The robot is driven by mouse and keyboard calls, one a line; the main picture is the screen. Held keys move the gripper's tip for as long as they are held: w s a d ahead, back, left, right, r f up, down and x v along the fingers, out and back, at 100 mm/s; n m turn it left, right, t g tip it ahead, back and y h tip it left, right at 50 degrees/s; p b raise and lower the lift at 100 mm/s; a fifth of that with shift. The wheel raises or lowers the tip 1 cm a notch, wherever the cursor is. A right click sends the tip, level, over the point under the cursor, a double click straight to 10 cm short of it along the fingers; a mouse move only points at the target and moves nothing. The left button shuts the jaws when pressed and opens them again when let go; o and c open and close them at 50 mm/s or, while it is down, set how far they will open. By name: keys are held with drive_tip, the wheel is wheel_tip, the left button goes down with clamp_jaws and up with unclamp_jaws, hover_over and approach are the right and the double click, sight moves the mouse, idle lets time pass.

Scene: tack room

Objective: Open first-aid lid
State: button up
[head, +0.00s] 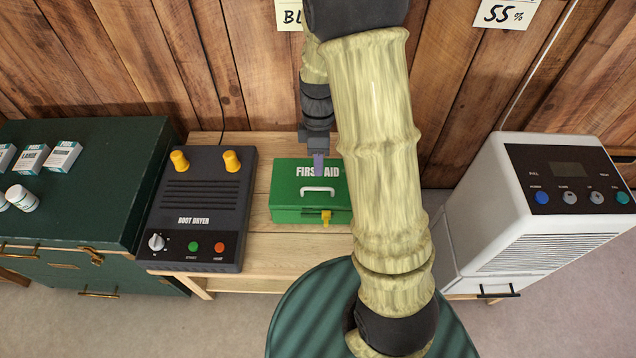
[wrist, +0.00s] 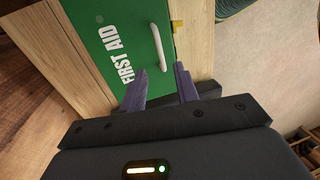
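The green first-aid box (head: 305,200) sits on the wooden bench between the boot dryer and the white machine. Its lid is shut, with a white handle (head: 318,191) on top and a yellow latch (head: 326,217) at the front. My gripper (head: 318,160) is above the rear part of the lid, pointing down. In the wrist view the two purple fingers (wrist: 161,88) are apart and empty, near one end of the lid. The handle (wrist: 158,47) and part of the yellow latch (wrist: 176,27) show beyond them. I cannot tell whether the fingers touch the lid.
A boot dryer (head: 200,205) with yellow pegs stands left of the box. A dark green trunk (head: 75,215) with small packets is farther left. A white machine (head: 535,215) stands right. The wooden wall (head: 240,60) is close behind.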

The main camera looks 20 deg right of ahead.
drive_tip(key=b, duration=0.2)
hover_over(318, 194)
wheel_tip(318, 194, down, 7)
drive_tip(key=shift+f, duration=0.1)
clamp_jaws()
